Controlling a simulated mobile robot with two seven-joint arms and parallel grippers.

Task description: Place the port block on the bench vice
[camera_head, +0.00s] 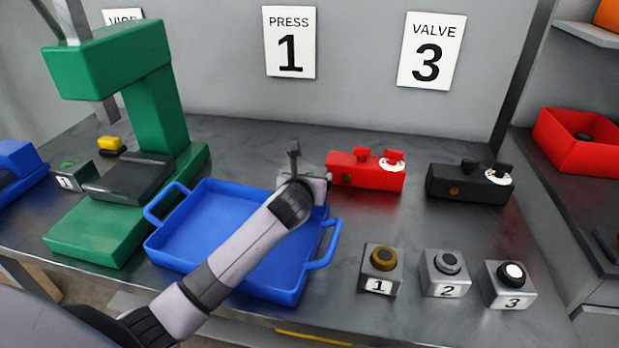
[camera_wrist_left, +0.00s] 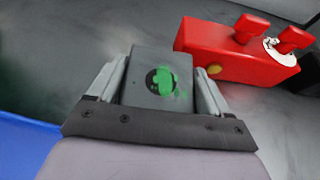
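A grey block with a dark round hole and a green mark, which looks like the port block (camera_wrist_left: 150,70), sits between the fingers of my left gripper (camera_wrist_left: 158,88) in the left wrist view. The fingers close on both its sides. In the head view my left gripper (camera_head: 310,180) is over the right rear corner of the blue tray, left of the red block; the held block is mostly hidden there. No bench vice can be made out clearly. A sign reading VICE (camera_head: 122,16) is partly hidden behind the green press (camera_head: 150,110). My right gripper is not in view.
A blue tray (camera_head: 215,210) lies below my left arm. A red valve block (camera_head: 365,175) and a black one (camera_head: 468,184) stand to the right. Numbered button boxes (camera_head: 381,270) line the front right. A blue object (camera_head: 18,165) is cut off at the left edge.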

